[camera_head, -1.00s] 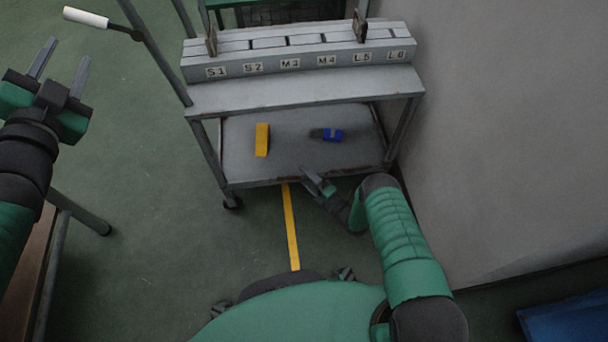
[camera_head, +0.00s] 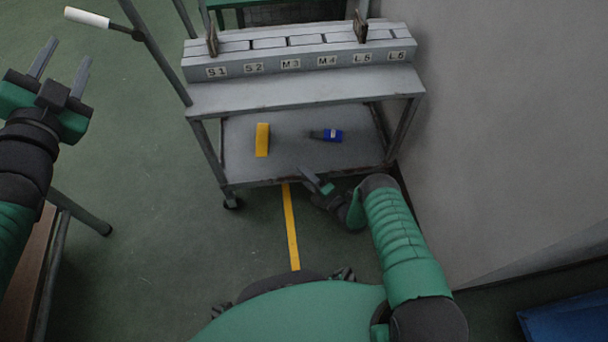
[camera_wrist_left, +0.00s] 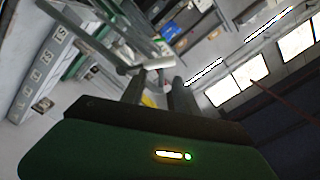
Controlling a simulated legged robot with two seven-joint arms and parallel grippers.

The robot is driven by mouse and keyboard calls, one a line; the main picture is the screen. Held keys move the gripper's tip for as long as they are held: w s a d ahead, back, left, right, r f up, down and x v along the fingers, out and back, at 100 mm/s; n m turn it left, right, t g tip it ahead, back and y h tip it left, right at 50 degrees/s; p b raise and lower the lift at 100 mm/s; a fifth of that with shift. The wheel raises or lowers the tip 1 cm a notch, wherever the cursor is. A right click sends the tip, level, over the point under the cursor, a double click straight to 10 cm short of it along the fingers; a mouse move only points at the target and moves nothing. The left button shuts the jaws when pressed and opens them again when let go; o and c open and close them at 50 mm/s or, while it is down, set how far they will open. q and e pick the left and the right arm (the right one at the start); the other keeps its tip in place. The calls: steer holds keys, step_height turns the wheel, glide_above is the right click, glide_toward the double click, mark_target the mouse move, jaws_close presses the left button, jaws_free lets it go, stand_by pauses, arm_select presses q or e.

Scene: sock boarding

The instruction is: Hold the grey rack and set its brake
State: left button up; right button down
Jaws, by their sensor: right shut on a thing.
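The grey rack (camera_head: 300,97) is a metal cart with a labelled top (S1 to L6) and a lower shelf (camera_head: 245,176). It also shows in the left wrist view (camera_wrist_left: 38,85). A white-handled lever (camera_head: 88,18) sticks out from its left post; whether this is the brake I cannot tell. My right gripper (camera_head: 312,177) is shut on the rack's lower front edge; its fingertips are small and partly hidden. My left gripper (camera_head: 61,66) is open and empty, left of the rack and below the lever, apart from both.
A yellow block (camera_head: 262,140) and a blue-and-black item (camera_head: 330,135) lie on the lower shelf. A grey wall (camera_head: 500,130) stands close on the right. A brown-topped bench (camera_head: 35,270) is at lower left. A yellow floor line (camera_head: 290,228) runs before the rack; floor at left is open.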

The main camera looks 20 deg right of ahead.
arm_select(q)
steer(key=c, duration=0.6)
steer(key=shift+w, duration=0.15)
jaws_close()
steer(key=shift+s+r+n+t+h, duration=0.15)
steer(key=shift+t+h, duration=0.4)
steer(key=shift+h, duration=0.65)
steer(key=shift+f+n+t+h, duration=0.1)
steer(key=shift+t+h, duration=0.4)
steer(key=shift+h, duration=0.7)
steer(key=shift+s+r+n+t+h, duration=0.15)
steer(key=shift+t+h, duration=0.4)
steer(key=shift+h, duration=0.65)
steer(key=shift+f, duration=0.1)
